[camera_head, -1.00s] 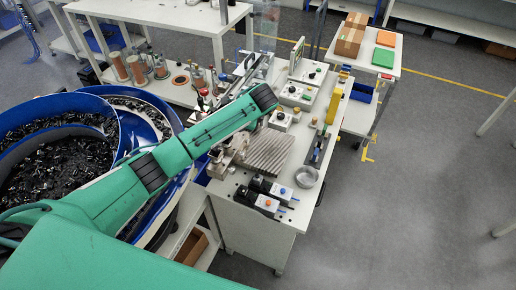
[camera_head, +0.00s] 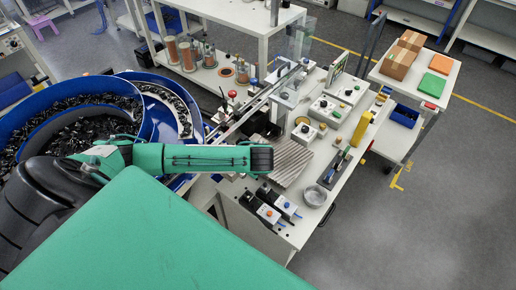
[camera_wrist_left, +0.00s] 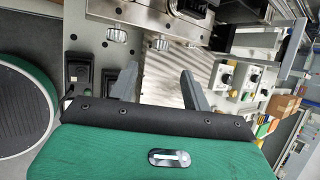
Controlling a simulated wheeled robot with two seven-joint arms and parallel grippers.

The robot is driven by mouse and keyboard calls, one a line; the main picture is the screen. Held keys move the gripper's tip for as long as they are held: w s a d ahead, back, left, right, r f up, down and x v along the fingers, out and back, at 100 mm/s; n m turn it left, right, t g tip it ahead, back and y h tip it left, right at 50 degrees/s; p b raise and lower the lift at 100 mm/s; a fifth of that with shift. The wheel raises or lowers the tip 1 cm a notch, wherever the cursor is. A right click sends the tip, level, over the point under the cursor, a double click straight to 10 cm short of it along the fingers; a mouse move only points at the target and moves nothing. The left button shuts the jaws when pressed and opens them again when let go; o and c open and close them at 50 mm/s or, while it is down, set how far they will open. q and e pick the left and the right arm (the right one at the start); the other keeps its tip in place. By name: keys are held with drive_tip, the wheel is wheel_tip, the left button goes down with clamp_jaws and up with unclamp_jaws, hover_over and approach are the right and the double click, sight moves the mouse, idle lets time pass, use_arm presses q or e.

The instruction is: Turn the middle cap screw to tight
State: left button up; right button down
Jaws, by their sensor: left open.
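In the left wrist view, two silver knurled cap screws stick out below a metal block: one on the left (camera_wrist_left: 117,36) and one on the right (camera_wrist_left: 161,44). I cannot tell which is the middle one, or how tight either is. My left gripper (camera_wrist_left: 159,84) is open and empty, its two dark fingers apart and below the screws in the picture, not touching them. In the head view my green left arm hides the gripper and the screws. My right gripper is in neither current view.
A blue-rimmed bowl feeder (camera_head: 155,90) full of dark parts stands at the left. A ribbed metal plate (camera_head: 290,163), black boxes with orange and blue knobs (camera_head: 268,213) and a round metal dish (camera_head: 315,196) are on the bench. Open floor lies right.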

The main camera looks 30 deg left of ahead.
use_arm(q)
drive_tip(key=p+x, duration=0.2)
drive_tip(key=x, duration=0.8)
drive_tip(key=shift+w+d, duration=0.1)
drive_tip(key=shift+f, duration=0.1)
drive_tip(key=c, duration=1)
use_arm(e)
drive_tip(key=r, duration=0.1)
drive_tip(key=d+r, duration=0.1)
drive_tip(key=shift+w+r, duration=0.2)
drive_tip(key=shift+r, duration=0.15)
